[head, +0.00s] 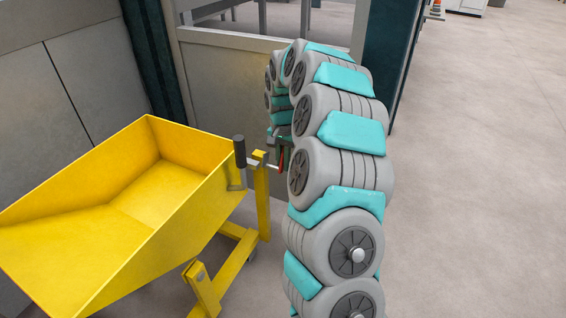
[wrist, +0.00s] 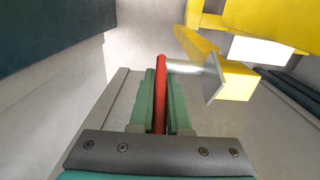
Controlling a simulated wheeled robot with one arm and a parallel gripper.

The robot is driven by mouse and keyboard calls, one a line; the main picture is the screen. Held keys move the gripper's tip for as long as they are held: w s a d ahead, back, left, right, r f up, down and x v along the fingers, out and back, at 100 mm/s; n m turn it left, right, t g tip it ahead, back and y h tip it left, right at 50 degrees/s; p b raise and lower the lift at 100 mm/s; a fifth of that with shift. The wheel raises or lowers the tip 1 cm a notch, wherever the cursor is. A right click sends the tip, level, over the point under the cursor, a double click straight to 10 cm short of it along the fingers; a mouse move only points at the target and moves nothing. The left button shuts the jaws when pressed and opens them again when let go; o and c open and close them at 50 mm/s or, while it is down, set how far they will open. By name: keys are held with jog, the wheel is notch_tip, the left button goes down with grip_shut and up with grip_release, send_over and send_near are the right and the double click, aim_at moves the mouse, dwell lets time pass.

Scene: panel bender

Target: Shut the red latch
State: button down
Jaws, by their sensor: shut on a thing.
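The red latch (wrist: 160,98) is a slim red handle, joined at its far end to a silver rod (wrist: 184,67) that runs to a grey plate on a yellow post (wrist: 236,80). My gripper (wrist: 161,85) is shut on the red latch, with one green finger on each side of it in the wrist view. In the head view the red latch (head: 281,160) shows as a small red strip beside the yellow post (head: 262,195). My gripper (head: 284,150) is there too, mostly hidden behind my own arm.
A yellow tipping hopper (head: 130,200) on a yellow frame stands left of my arm, with a dark cylindrical grip (head: 239,152) near its corner. A grey panel (head: 225,100) and dark posts stand behind. Open floor (head: 480,170) lies to the right.

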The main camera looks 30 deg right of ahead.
dwell(0.4)
jog(key=shift+s+a+f+t+h+b, duration=0.1)
jog(key=shift+f+t+h+b, duration=0.2)
jog(key=shift+b, duration=0.85)
jog(key=shift+a+r+t+h+b, duration=0.2)
jog(key=shift+t+h+b, duration=0.3)
jog(key=shift+b, duration=0.45)
jog(key=h+b, duration=0.1)
jog(key=t+b, duration=0.1)
jog(key=b, duration=0.1)
jog(key=shift+s+a+r+h, duration=0.1)
jog(key=shift+s+r+h, duration=0.05)
jog(key=shift+h, duration=0.25)
jog(key=shift+r, duration=0.2)
jog(key=c, duration=0.9)
grip_release()
